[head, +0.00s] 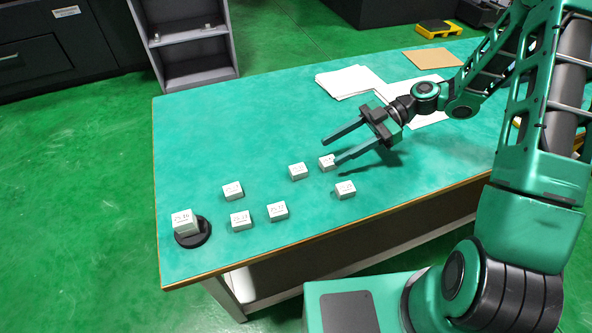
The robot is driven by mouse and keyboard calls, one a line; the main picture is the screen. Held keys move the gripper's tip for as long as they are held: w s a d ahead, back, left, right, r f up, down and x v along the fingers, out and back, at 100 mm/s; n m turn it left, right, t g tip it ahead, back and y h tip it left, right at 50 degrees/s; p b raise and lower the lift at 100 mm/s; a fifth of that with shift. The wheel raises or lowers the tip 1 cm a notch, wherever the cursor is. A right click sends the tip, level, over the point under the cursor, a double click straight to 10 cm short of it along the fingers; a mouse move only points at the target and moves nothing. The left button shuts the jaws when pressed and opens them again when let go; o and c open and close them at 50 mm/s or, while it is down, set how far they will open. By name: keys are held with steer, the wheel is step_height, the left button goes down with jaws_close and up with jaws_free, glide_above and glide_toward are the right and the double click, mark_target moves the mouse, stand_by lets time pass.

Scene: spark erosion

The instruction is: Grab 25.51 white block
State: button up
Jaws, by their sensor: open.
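Several small white blocks with dark printed labels stand on the green table (215,130). One white block (185,222) sits on a round black stand (194,238) at the table's left corner. Others are a block (232,191), a block (240,221), a block (277,211), a block (298,171), a block (345,190) and a block (327,163). The labels are too small to read surely, so I cannot tell which is 25.51. My gripper (331,151) is open and empty, pointing left, its lower fingertip close to the block at centre; contact is unclear.
White paper sheets (347,81) lie behind my gripper, and a brown board (432,58) lies at the table's far right. A grey shelf (186,45) stands behind the table. The table's left and back left surface is clear.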

mark_target(299, 168)
steer(key=x, duration=1)
steer(key=shift+w, duration=0.15)
steer(key=shift+c, duration=0.5)
jaws_close()
